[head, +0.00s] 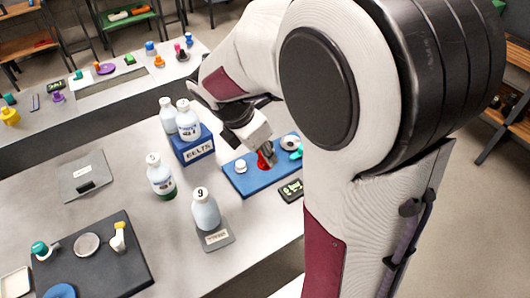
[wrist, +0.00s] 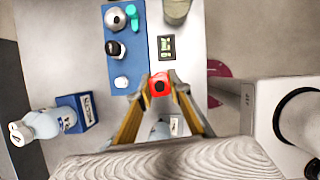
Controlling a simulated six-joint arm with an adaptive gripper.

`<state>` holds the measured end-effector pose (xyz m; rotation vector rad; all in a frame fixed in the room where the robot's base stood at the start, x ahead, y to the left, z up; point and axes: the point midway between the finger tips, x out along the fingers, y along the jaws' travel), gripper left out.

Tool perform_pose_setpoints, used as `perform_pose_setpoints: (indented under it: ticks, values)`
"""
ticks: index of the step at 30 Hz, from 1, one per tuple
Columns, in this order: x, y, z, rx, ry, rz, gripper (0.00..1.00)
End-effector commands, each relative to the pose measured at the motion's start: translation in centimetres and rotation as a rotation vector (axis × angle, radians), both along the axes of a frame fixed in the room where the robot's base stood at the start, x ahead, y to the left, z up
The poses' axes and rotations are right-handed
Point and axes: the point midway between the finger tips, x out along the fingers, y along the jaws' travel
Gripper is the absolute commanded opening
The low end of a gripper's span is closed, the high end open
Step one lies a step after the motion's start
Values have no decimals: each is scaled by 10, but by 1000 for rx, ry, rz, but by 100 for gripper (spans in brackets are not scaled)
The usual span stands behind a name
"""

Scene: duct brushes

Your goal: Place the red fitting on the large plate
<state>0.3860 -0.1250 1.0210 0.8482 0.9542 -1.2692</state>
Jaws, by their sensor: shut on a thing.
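My gripper (head: 265,150) is shut on the red fitting (head: 262,161), which has a dark centre in the wrist view (wrist: 160,87). In that view my gripper's fingertips (wrist: 161,78) close on it from both sides. The fitting appears just right of the blue plate (wrist: 127,66); in the head view it overlaps that plate (head: 240,182). I cannot tell its height. A larger dark plate (head: 105,274) lies at the front left, bearing a teal fitting (head: 40,249), a pale disc (head: 87,245) and a white-and-yellow fitting (head: 119,237). Which plate is called large is not marked.
A bottle marked 9 (head: 206,212) on a grey pad and another bottle (head: 160,178) stand between the two plates. A blue box (head: 195,149) and two more bottles stand behind. A small display (head: 290,190) lies beside the blue plate.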

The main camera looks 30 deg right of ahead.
Motion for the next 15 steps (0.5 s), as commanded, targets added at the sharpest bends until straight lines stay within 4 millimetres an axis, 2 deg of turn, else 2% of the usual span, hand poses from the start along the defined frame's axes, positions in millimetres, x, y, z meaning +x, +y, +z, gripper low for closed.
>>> perform_pose_setpoints:
  ticks: [15]
  values:
    - [5, 2, 0, 0, 1, 12, 0]
